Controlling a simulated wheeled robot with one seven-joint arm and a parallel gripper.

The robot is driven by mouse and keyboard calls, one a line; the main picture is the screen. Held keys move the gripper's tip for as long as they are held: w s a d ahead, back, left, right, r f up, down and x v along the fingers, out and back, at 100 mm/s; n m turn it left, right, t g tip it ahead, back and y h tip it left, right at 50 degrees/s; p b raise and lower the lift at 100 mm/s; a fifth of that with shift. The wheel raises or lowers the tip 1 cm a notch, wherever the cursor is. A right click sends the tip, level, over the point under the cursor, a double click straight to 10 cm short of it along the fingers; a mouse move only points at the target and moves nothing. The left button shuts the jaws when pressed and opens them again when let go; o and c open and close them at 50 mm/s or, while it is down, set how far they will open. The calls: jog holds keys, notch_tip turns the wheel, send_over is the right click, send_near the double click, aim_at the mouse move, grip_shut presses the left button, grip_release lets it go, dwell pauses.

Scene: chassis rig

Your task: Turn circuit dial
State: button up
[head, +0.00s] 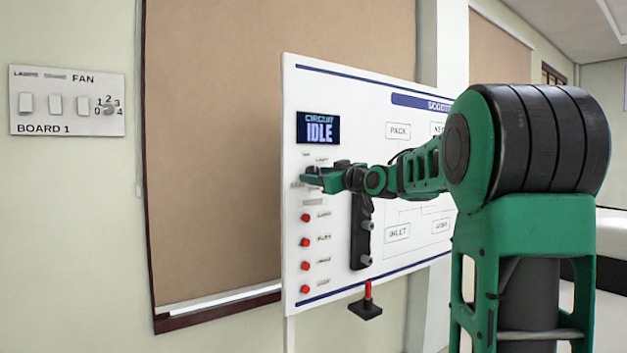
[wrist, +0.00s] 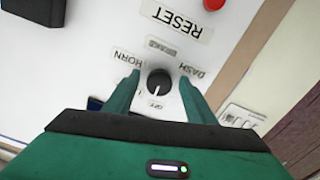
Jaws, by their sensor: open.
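The circuit dial (wrist: 158,82) is a round black knob on the white board, with OFF, HORN, DASH and a small blurred label around it. The labels look upside down in the wrist view. A pale mark on the knob appears to point towards OFF. My green gripper (wrist: 159,78) is open, with one finger on each side of the dial; I cannot tell whether either finger touches it. In the head view, my gripper (head: 308,178) is at the board's left edge and hides the dial. The circuit display (head: 318,128) above it reads IDLE.
Several red buttons (head: 305,242) run down the board's left edge below my gripper. A black bar with grey pegs (head: 366,225) stands out from the board beside them. A red lever on a black base (head: 367,298) is lower down. A switch plate (head: 67,100) is on the left wall.

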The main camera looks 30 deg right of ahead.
jog(key=c, duration=1)
jog(key=shift+a, duration=0.15)
jog(key=shift+c, duration=0.2)
jog(key=shift+a+m, duration=0.1)
jog(key=shift+m, duration=4.3)
